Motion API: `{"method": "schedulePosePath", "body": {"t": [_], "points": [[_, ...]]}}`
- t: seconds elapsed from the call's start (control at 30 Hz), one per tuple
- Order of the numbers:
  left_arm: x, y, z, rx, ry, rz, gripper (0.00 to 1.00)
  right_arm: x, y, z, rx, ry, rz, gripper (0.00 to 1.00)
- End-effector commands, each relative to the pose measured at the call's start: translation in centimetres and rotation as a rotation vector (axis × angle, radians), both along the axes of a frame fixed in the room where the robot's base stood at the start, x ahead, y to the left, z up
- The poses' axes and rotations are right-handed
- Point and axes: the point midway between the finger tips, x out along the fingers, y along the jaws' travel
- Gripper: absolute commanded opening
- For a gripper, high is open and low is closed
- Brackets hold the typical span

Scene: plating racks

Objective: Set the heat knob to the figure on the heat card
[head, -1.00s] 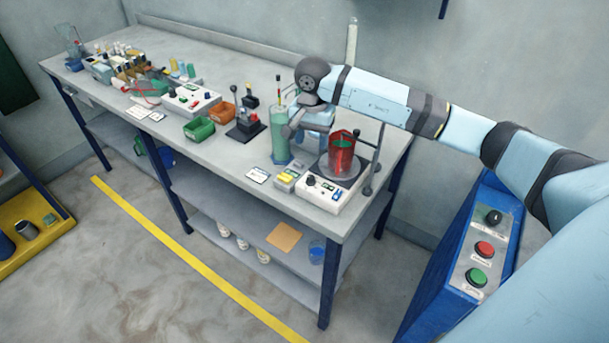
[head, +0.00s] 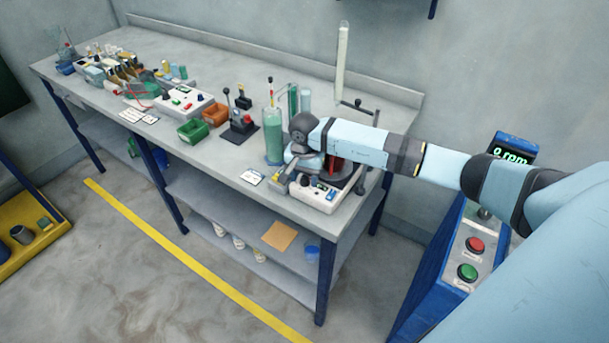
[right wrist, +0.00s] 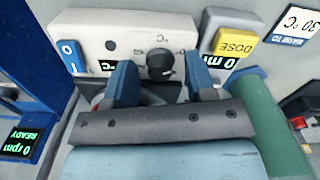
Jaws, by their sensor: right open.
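The heat knob (right wrist: 160,65) is a round black dial under a °C mark on the white hotplate's front panel (right wrist: 120,35). The hotplate (head: 322,197) stands at the bench's right end. The heat card (right wrist: 290,28) reads 30 °C in the right wrist view and lies left of the hotplate in the head view (head: 252,176). My right gripper (right wrist: 160,78) is open and empty, with one blue finger to each side of the knob in the picture. Contact cannot be told. In the head view the gripper (head: 298,165) is partly hidden by its arm. My left gripper is out of view.
A grey DOSE unit with a yellow button (right wrist: 235,43) sits close beside the knob. A green cylinder (head: 273,135) stands behind it. A red vessel (head: 334,168) is on the hotplate, mostly behind my arm. A blue console (head: 465,250) stands at the right.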

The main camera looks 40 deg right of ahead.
Motion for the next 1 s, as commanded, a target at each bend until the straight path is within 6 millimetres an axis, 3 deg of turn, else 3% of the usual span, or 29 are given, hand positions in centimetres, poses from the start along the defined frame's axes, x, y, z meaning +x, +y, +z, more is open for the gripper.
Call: {"method": "schedulePosePath", "body": {"t": [0.07,0.27,0.67,1.0], "points": [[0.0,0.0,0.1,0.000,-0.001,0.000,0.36,0.0,0.0,0.0,0.000,0.000,0.000,0.48],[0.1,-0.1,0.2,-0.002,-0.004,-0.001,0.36,0.0,0.0,0.0,0.000,0.000,0.000,0.02],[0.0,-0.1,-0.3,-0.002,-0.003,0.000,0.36,0.0,0.0,-0.1,0.001,0.001,-0.059,0.01],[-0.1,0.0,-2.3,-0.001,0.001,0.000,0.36,0.1,-0.1,-0.2,-0.001,-0.002,-0.307,0.01]]}}
